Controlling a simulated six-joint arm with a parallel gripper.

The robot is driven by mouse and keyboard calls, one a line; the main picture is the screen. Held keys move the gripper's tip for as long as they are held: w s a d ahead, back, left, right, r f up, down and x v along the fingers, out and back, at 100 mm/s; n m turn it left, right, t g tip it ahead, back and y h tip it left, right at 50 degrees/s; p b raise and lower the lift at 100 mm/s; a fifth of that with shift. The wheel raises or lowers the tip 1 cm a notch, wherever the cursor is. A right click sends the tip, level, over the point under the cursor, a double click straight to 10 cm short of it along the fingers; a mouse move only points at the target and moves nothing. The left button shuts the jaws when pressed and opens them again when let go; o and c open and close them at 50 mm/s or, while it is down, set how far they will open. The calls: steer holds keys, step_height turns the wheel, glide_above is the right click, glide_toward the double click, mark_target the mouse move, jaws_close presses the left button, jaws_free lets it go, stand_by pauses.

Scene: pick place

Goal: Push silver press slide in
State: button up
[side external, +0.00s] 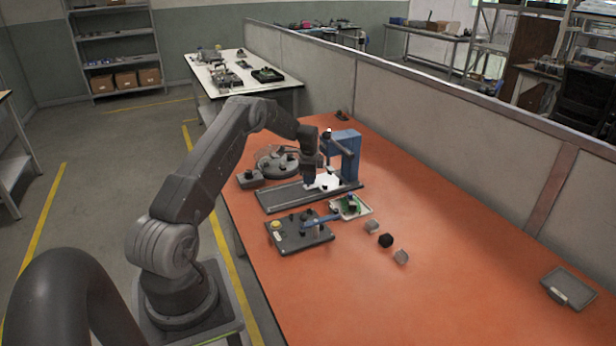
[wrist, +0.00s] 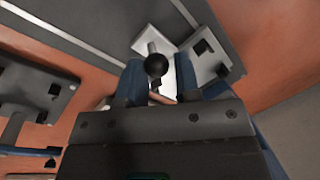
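The blue press (side external: 345,150) stands on a long grey base with a rail (side external: 285,197) on the orange table. My gripper (side external: 312,183) is low over the base, beside the press. In the wrist view its two blue fingers (wrist: 158,78) are apart, with the knob showing between them. I cannot tell whether either finger touches it.
A grey fixture plate (side external: 298,234) with a blue lever lies in front of the base. A white tray (side external: 352,208) with a green board, small grey blocks (side external: 401,257) and a black ball (side external: 386,240) lie nearby. A round grey fixture (side external: 277,160) stands behind. The table's right side is mostly clear.

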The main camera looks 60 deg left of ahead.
steer(key=o, duration=0.4)
step_height(320, 180, up, 8)
steer(key=d, duration=0.1)
steer(key=shift+s+d+f, duration=0.15)
steer(key=shift+s+f, duration=0.1)
steer(key=shift+s, duration=0.1)
